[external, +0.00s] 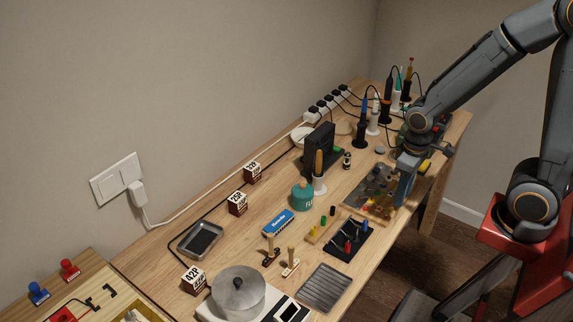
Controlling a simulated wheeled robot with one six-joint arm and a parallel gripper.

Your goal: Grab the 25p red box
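Three small boxes with white lettered tops and dark reddish-brown sides stand in a row along the wall side of the workbench. The middle one reads as the 25p box (237,204); it is upright with nothing on it. The nearest box (194,281) reads 42P. The farthest box (252,173) has a label too small to read surely. My gripper (402,196) points down at the right side of the bench, over a dark tray, well to the right of the 25p box. Its fingers are too small and partly hidden to show whether they are open.
A teal pot (303,197) and blue harmonica box (278,223) lie between my gripper and the 25p box. A black stand (319,150), soldering irons, a metal tray (200,239) and a steel pot (238,291) are nearby. A black cable runs along the boxes.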

